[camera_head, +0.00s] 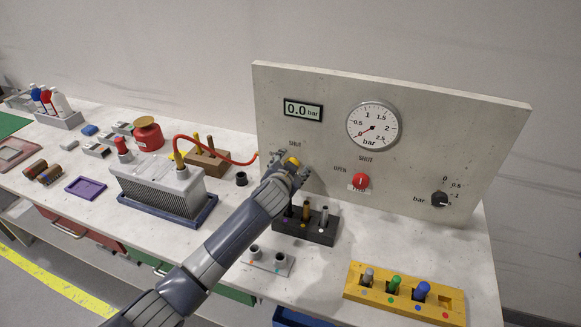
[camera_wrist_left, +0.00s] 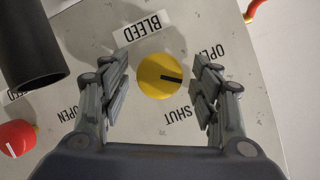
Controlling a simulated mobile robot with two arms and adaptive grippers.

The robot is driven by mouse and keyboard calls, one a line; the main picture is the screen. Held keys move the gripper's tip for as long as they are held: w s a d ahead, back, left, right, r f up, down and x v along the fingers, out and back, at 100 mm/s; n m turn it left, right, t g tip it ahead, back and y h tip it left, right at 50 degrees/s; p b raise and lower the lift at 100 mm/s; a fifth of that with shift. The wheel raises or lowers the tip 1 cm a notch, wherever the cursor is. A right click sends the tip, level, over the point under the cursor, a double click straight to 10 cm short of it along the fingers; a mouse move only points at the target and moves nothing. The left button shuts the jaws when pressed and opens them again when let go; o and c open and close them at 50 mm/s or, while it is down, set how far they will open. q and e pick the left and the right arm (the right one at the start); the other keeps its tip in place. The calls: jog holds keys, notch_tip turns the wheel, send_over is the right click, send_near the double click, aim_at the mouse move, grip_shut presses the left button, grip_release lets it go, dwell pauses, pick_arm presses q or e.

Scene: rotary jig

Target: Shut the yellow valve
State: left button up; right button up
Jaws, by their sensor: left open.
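The yellow valve (camera_wrist_left: 160,77) is a round knob on the upright panel (camera_head: 430,110); in the head view the yellow knob (camera_head: 292,161) is partly covered by my left gripper (camera_head: 290,170). In the left wrist view its black pointer mark points right, toward the side with the partly hidden OPEN label (camera_wrist_left: 211,52). The SHUT label (camera_wrist_left: 184,117) is below the knob there, the BLEED label (camera_wrist_left: 141,26) above. My open left gripper (camera_wrist_left: 161,82) has one finger on each side of the knob, with visible gaps. My right gripper is not in view.
A red knob (camera_head: 361,181), a black knob (camera_head: 439,199), a dial gauge (camera_head: 372,126) and a display (camera_head: 303,109) reading 0.0 bar are on the panel. A red hose (camera_head: 217,149) reaches the panel's left side. A dark rack (camera_head: 318,231) stands below the gripper.

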pick_arm(q)
jog(key=shift+s, duration=0.1)
jog(key=v, duration=1.1)
jog(key=shift+s+a+r, duration=0.15)
jog(key=shift+s+r, duration=0.05)
jog(key=shift+s, duration=0.15)
